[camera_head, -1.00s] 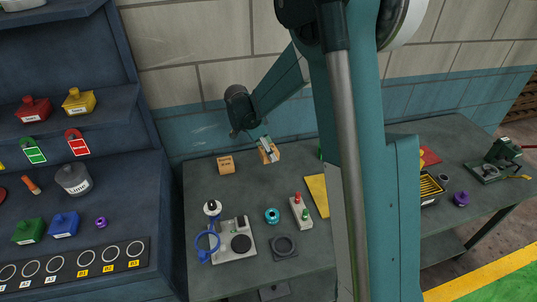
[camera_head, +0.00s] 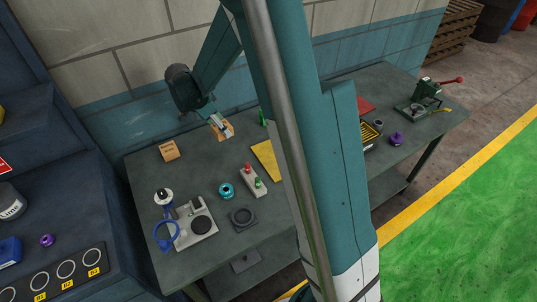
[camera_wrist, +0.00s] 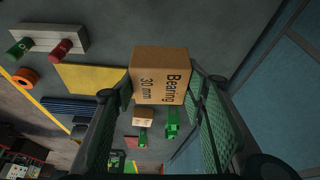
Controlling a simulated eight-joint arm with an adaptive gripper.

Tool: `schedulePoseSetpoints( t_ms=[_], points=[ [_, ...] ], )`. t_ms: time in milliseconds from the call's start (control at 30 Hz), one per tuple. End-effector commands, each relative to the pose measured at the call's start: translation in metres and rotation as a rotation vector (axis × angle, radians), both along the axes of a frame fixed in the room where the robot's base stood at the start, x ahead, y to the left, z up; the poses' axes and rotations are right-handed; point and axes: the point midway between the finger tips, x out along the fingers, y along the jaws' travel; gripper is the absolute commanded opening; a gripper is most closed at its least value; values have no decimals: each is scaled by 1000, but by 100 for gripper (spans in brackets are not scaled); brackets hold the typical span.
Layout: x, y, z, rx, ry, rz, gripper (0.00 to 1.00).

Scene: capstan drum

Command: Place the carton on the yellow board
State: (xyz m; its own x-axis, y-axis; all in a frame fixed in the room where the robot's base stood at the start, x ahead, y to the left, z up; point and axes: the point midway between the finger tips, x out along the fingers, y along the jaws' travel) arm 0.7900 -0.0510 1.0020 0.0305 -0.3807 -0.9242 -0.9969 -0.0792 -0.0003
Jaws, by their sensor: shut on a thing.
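A light brown carton marked "Bearing 30 mm" (camera_wrist: 160,75) is between the fingers of my gripper (camera_wrist: 152,88) in the wrist view. In the head view my gripper (camera_head: 217,122) covers part of this carton (camera_head: 227,131), near the table's back edge. Its height above the table is hard to tell. The yellow board (camera_head: 266,160) lies flat on the table, right and nearer than the carton. My arm hides its right part. In the wrist view the board (camera_wrist: 88,78) shows left of the carton.
Another carton (camera_head: 169,151) stands at the table's left. A red-and-green button box (camera_head: 252,181) is close beside the board. A teal ring (camera_head: 227,191), a black square part (camera_head: 243,216) and a grey fixture (camera_head: 196,222) lie in front. A green object (camera_head: 263,117) stands behind.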

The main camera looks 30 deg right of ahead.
Motion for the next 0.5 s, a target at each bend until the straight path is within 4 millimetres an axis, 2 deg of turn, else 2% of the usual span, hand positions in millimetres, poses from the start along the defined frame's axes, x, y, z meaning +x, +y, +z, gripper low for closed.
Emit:
schedulePoseSetpoints(
  t_ms=[300,500],
  points=[
    [-61,-77,6,1,1,-38,29],
    [-105,-119,9,0,0,-58,29]
  ],
)
